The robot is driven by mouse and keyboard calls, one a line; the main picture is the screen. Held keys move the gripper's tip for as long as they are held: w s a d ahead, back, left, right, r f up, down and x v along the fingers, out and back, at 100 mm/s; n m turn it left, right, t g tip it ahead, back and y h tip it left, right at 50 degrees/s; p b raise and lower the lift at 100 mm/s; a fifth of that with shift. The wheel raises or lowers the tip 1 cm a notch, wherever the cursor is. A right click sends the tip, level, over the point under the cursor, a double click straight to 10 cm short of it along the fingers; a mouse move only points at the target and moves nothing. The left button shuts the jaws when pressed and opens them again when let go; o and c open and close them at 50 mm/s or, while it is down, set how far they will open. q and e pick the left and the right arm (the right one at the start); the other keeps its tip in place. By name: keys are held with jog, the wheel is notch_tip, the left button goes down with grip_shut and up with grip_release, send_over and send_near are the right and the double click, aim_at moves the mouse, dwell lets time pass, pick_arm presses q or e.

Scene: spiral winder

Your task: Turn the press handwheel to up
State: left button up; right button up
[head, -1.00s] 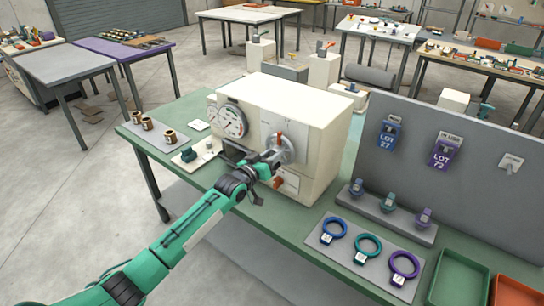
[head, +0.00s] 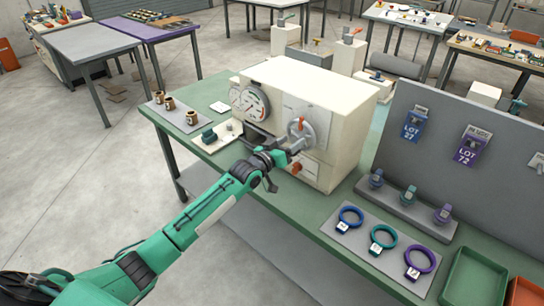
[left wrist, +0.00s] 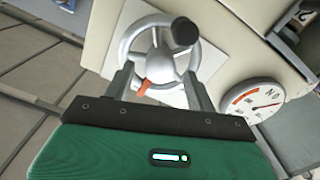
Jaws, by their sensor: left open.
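The press handwheel (head: 301,134) is a grey spoked wheel on the front of a cream machine box (head: 330,100). An orange-red mark shows near its top in the head view. In the left wrist view, which is turned over, the handwheel (left wrist: 150,45) has a black knob (left wrist: 184,33) on its rim, and the orange mark (left wrist: 143,88) points down the picture. My left gripper (head: 292,156) is open in front of and slightly below the wheel. Its fingers (left wrist: 158,85) appear on either side of the hub; contact cannot be told. My right gripper is not in view.
A round dial gauge (head: 250,102) is left of the wheel. An orange-red knob (head: 296,168) is below it, close to my gripper. Small brown pots (head: 168,104) stand on the green bench at left; coloured rings (head: 383,237) lie at right.

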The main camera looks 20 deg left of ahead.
pick_arm(q)
jog(key=b+v, duration=0.3)
jog(key=v, duration=0.9)
jog(key=s+a+f+n+g+y, duration=0.1)
jog(key=a+f+g+y, duration=0.1)
jog(key=f, duration=0.9)
jog(key=s+a+f+g+y, duration=0.1)
jog(key=a+f, duration=0.1)
jog(key=f, duration=0.9)
jog(key=s+a+f+g+y, duration=0.1)
jog(key=s+f+g, duration=0.1)
jog(key=s+f, duration=0.65)
jog(key=s+a+f+g+y, duration=0.1)
jog(key=s+f+g+y, duration=0.15)
jog(key=f, duration=1.15)
jog(key=s+d+f+m+g, duration=0.1)
jog(key=s+d+f+g, duration=0.1)
jog(key=s+f, duration=0.6)
jog(key=s+d+f+m+g, duration=0.1)
jog(key=s+f, duration=0.7)
jog(key=s, duration=1.3)
jog(key=s+d+f+m+g, duration=0.1)
jog(key=s+d+f+g, duration=0.3)
jog(key=s+f, duration=0.4)
jog(key=s+g, duration=0.1)
jog(key=s, duration=0.6)
jog(key=shift+f, duration=0.2)
